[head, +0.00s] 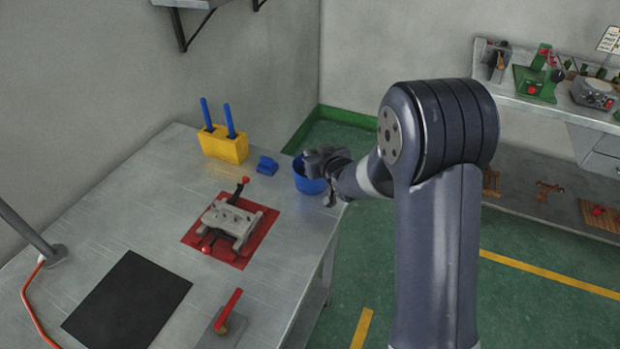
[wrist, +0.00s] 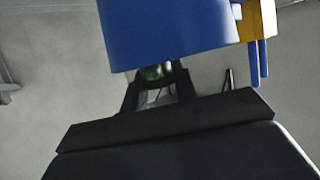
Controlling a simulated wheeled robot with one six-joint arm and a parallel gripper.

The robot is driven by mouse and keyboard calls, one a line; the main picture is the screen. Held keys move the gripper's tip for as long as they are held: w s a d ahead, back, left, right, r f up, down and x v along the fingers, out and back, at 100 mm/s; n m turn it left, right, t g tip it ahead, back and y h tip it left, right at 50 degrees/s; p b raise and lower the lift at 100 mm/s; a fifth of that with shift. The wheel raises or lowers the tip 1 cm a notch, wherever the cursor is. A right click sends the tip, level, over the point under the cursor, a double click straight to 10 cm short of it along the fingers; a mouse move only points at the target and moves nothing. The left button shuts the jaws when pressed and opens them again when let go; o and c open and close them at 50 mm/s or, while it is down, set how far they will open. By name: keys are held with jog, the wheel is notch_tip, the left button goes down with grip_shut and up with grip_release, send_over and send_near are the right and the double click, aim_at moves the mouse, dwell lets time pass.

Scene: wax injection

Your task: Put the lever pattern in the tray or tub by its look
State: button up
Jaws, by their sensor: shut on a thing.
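My gripper (head: 325,170) is at the blue tub (head: 308,184), near the table's far right corner. In the wrist view, the blue tub (wrist: 170,35) fills the top and its wall hides my fingertips. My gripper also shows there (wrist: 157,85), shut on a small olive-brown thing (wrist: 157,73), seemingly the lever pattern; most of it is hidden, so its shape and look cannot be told. In the head view my own arm and gripper hide it. I cannot tell how deep the fingertips are in the tub.
A clamped die (head: 231,218) with red handles sits on a red mat (head: 196,240). A yellow block (head: 224,146) with blue-handled tools and a small blue block (head: 266,165) stand behind. A black mat (head: 127,300) lies at the front left. A red-handled item (head: 228,312) lies near the front.

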jog(key=o, duration=1)
jog(key=b+v, duration=0.1)
jog(key=v, duration=0.9)
jog(key=shift+s+d, duration=0.25)
jog(key=shift+s, duration=0.1)
jog(key=shift+w, duration=0.1)
